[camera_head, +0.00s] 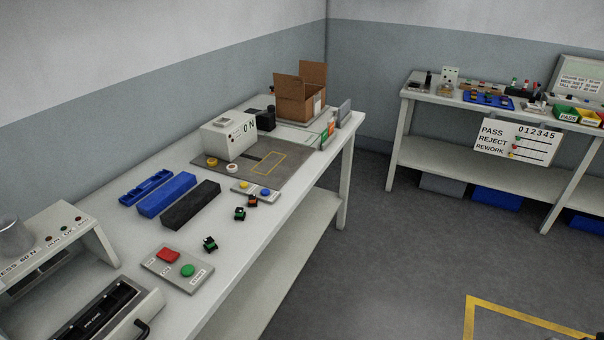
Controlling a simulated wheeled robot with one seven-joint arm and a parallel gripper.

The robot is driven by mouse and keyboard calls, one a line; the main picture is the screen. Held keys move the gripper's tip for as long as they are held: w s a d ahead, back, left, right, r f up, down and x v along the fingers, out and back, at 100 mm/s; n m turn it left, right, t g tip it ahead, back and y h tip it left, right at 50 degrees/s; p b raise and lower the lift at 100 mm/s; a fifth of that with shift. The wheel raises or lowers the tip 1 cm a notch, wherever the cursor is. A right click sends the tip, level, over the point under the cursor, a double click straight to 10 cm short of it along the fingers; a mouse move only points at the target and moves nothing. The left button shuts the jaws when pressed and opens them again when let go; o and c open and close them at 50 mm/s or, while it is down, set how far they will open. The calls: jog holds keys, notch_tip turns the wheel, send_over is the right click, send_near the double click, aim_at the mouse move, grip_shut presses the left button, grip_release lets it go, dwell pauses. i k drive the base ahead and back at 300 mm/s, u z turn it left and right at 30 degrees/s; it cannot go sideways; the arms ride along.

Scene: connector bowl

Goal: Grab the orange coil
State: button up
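A black and green part (210,244) lies nearer, by the button panel.
The near table (105,215) also holds a button panel (178,269), blue bins (167,194), a black block (190,205), a white machine (229,138) and an open cardboard box (299,103). A second table (415,96) stands at the right. Floor between them is clear.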

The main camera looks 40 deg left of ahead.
aim_at(253, 201)
jog(key=u, duration=0.15)
jog(key=i, duration=1.55)
jog(key=u, duration=1)
jog(key=i, duration=0.95)
jog(key=u, duration=1.75)
jog(key=i, duration=0.7)
jog(key=u, duration=0.5)
